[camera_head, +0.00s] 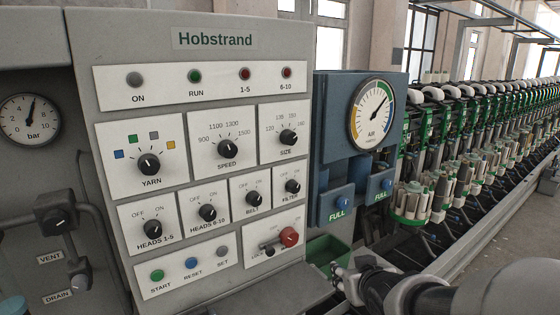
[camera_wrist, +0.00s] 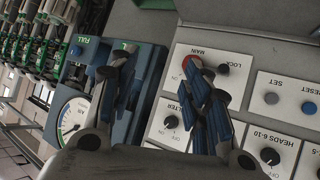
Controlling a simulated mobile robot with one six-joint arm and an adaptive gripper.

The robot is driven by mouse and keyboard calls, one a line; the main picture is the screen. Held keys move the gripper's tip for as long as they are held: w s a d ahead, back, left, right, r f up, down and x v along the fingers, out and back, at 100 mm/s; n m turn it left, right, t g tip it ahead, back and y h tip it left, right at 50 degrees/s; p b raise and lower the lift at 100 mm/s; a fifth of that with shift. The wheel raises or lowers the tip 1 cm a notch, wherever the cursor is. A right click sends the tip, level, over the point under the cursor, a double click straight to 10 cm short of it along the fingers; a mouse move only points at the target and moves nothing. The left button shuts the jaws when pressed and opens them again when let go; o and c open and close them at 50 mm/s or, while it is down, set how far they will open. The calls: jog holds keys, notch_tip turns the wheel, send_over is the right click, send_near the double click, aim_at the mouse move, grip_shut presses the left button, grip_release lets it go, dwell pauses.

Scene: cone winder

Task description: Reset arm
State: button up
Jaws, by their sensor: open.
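My gripper (camera_head: 345,278) is at the bottom of the head view, in front of the lower right edge of the Hobstrand control panel (camera_head: 190,75). In the wrist view, my gripper (camera_wrist: 158,65) has its two blue-padded fingers spread apart, with nothing between them. The red MAIN knob (camera_head: 289,236) is up and to the left of my gripper in the head view. In the wrist view, the MAIN knob (camera_wrist: 192,62) shows partly behind the right finger. My arm reaches in from the bottom right.
A blue unit with an AIR gauge (camera_head: 375,114) and two FULL buttons stands right of the panel. A green bin (camera_head: 328,252) is below it, close to my gripper. The row of winding heads (camera_head: 440,180) runs back to the right. Floor (camera_head: 520,200) shows at the far right.

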jog(key=s+a+r+m+g, duration=0.1)
jog(key=s+g, duration=0.5)
jog(key=s, duration=2.2)
jog(key=shift+a+m+g, duration=0.3)
jog(key=shift+a, duration=0.1)
